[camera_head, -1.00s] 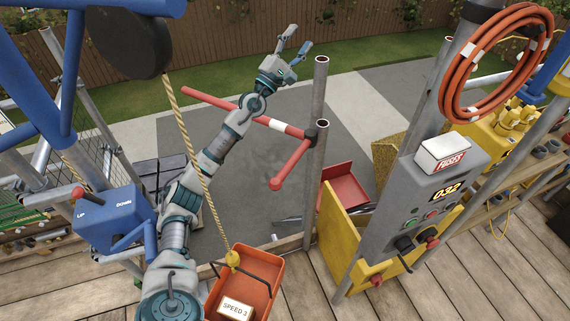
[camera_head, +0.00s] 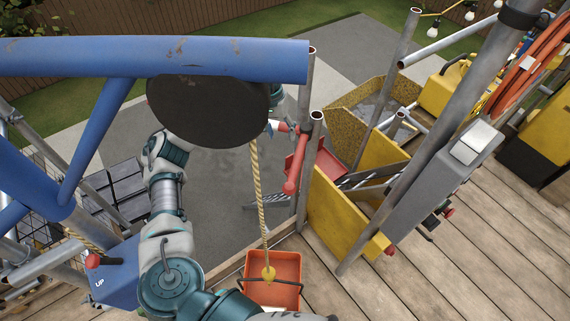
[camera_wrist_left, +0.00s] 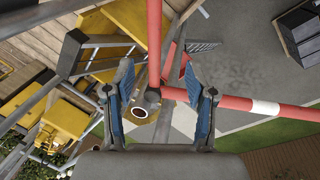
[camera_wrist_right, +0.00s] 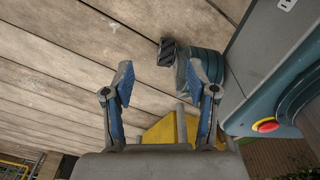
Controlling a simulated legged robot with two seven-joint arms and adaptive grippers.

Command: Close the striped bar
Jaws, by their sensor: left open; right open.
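The red-and-white striped bar (camera_wrist_left: 240,103) runs right from a grey clamp on a pole in the left wrist view, with a red arm (camera_wrist_left: 154,40) rising from near the clamp. In the head view that gripper (camera_head: 276,127) is mostly behind the disc. My right gripper (camera_wrist_right: 160,75) is open and empty above the wooden deck.
A black disc (camera_head: 208,108) and rope (camera_head: 258,190) hang from a blue beam (camera_head: 60,56). An orange bucket (camera_head: 287,268) is below. A yellow chute (camera_head: 340,220) and grey control post (camera_head: 440,180) stand right. Deck boards (camera_head: 480,260) are clear at lower right.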

